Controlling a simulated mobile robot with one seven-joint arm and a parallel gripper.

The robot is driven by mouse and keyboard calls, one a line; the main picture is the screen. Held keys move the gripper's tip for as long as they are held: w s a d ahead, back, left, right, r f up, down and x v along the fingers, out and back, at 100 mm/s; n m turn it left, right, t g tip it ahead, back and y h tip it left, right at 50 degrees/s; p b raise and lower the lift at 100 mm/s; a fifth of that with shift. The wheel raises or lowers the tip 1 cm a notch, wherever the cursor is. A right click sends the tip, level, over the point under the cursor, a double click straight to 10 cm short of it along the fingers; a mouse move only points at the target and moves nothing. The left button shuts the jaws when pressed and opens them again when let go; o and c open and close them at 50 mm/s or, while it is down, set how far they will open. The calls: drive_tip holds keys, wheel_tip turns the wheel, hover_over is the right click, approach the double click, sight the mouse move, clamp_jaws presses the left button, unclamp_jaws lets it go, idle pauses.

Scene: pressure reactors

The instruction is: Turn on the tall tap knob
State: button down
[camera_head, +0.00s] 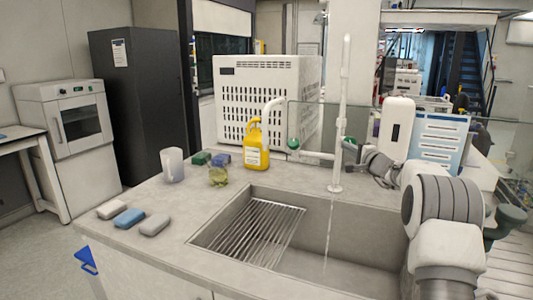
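The tall white tap (341,115) stands upright at the back edge of the sink (365,225). A green knob (293,143) shows on the lower white pipework to its left. A bit of green also shows beside the tall pipe at my gripper (351,152), mostly hidden by it. My gripper is at the tall tap's right side, about mid-height, close to or touching it. Its fingers are small and dark here, so their opening cannot be made out. A thin pale vertical line runs down into the sink below the tap; I cannot tell surely whether it is water.
A yellow bottle (256,148), a white cup (173,165) and sponges (129,218) stand on the counter left of the sink. A white dispenser (397,127) and a blue-white box (440,140) are behind my arm. A metal rack (255,232) lies in the sink.

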drive_tip(key=shift+d+f+b, duration=0.3)
drive_tip(key=shift+f+b, duration=0.05)
drive_tip(key=shift+b, duration=0.6)
drive_tip(key=shift+s+a+f+b, duration=0.1)
drive_tip(key=shift+a+f+b, duration=0.1)
drive_tip(key=shift+b, duration=0.3)
drive_tip(key=shift+a+r+b, duration=0.15)
drive_tip(key=shift+a+b, duration=0.1)
drive_tip(key=shift+b, duration=0.15)
drive_tip(key=b+v, duration=0.5)
drive_tip(key=v, duration=0.1)
drive_tip(key=shift+a+b, duration=0.15)
drive_tip(key=shift+b, duration=0.15)
